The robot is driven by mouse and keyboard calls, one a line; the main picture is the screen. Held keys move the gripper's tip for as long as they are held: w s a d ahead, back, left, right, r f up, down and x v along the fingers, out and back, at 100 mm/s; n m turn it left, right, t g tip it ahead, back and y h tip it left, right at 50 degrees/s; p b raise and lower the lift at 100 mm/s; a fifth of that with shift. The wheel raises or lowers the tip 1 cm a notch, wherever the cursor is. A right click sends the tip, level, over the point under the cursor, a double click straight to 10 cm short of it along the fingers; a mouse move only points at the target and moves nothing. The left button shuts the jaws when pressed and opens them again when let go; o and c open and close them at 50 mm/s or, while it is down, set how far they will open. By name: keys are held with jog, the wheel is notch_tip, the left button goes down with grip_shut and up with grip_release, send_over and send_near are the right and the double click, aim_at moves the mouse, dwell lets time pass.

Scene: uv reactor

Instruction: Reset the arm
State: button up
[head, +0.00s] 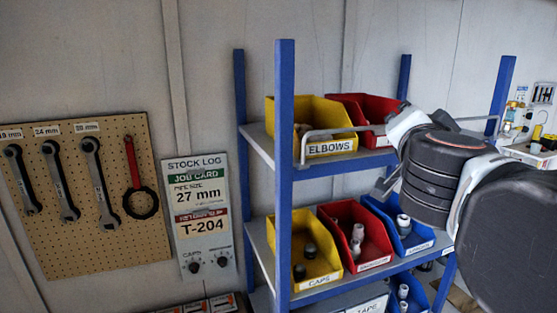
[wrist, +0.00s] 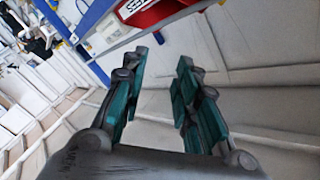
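My arm (head: 435,180) comes in from the right in the head view and stands in front of the right side of the blue shelf rack (head: 285,200). I cannot clearly make out my gripper in the head view. In the wrist view my gripper (wrist: 162,63) has its two dark fingers with teal pads spread apart. Nothing is between them. A red bin (wrist: 150,14) with a partly visible label is beyond the fingertips, at the top of that view, apart from them.
The rack holds a yellow ELBOWS bin (head: 330,148), a red bin (head: 383,139) beside it, and a yellow CAPS bin (head: 325,268) below. A pegboard (head: 85,235) with wrenches and a stock log card (head: 200,218) are on the left wall. A thin pale rail (head: 345,130) crosses near the upper bins.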

jog(key=s+a+f+n+g+y+b, duration=0.1)
jog(key=a+f+n+y+b, duration=0.3)
jog(key=f, duration=0.6)
jog(key=s+a+f+n+y+b, duration=0.1)
jog(key=a+f+n+y+b, duration=0.2)
jog(key=f+b, duration=0.45)
jog(key=s+a+f+n+g+y+b, duration=0.1)
jog(key=a+f+n+y+b, duration=0.25)
jog(key=f, duration=0.85)
jog(key=s+d+f+g+h+b, duration=0.1)
jog(key=s+d+f+g+b, duration=0.1)
jog(key=f, duration=0.9)
jog(key=s+d+f+n+g+h+b, duration=0.1)
jog(key=s+f+b, duration=0.4)
jog(key=f, duration=0.6)
jog(key=s+d+f+n+g+h+b, duration=0.1)
jog(key=s+d+f+g+h+b, duration=0.2)
jog(key=f, duration=0.8)
jog(key=shift+s+d+g+b, duration=0.65)
jog(key=shift+d+g+b, duration=0.35)
jog(key=shift+d+b, duration=0.15)
jog(key=shift+a, duration=0.15)
